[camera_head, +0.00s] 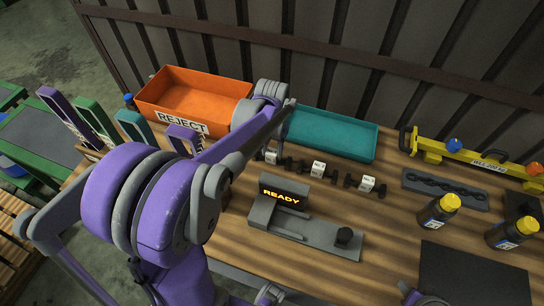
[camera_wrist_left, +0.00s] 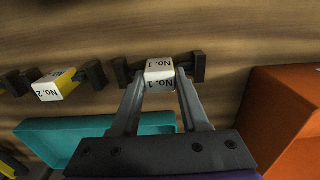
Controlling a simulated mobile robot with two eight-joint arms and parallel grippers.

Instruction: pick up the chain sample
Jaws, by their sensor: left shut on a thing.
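Sample No. 1 (camera_wrist_left: 159,72), a white-labelled piece with dark blocks at both ends, sits between the fingertips of my left gripper (camera_wrist_left: 161,78), which is shut on it. In the head view, sample No. 1 (camera_head: 271,157) shows partly beside my left arm, low at the table; whether it touches the wood I cannot tell. Sample No. 2 (camera_head: 318,169) and sample No. 3 (camera_head: 366,184) lie in a row to its right. Sample No. 2 also shows in the left wrist view (camera_wrist_left: 51,86). My right gripper cannot be made out.
An orange REJECT bin (camera_head: 165,82) and a teal bin (camera_head: 371,143) stand behind the row. A grey device reading READY (camera_head: 283,196) is in front. A dark tray (camera_head: 410,181) with a chain, yellow-capped bottles (camera_head: 438,212) and a yellow gauge bar (camera_head: 480,160) are right.

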